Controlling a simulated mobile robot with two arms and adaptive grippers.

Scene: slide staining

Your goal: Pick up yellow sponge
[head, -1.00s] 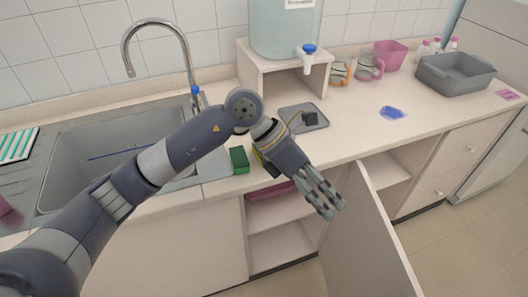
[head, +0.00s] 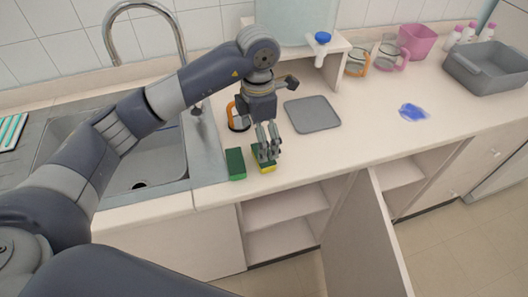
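The yellow sponge (head: 268,168) lies on the counter near its front edge, right of the sink. It has a yellow lower part and a dark green top. My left gripper (head: 266,154) points down at it from above, with its fingertips at the sponge and partly hiding it. I cannot tell whether the fingers are closed on it. A green sponge (head: 235,163) lies just to the left, apart from the gripper. My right gripper is not in view.
An orange-handled item (head: 236,117) stands behind the gripper, partly hidden. A grey tray (head: 312,114) lies to the right. The sink (head: 140,160) is at the left. An open cabinet door (head: 362,235) stands below the counter. A blue patch (head: 413,112) lies further right.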

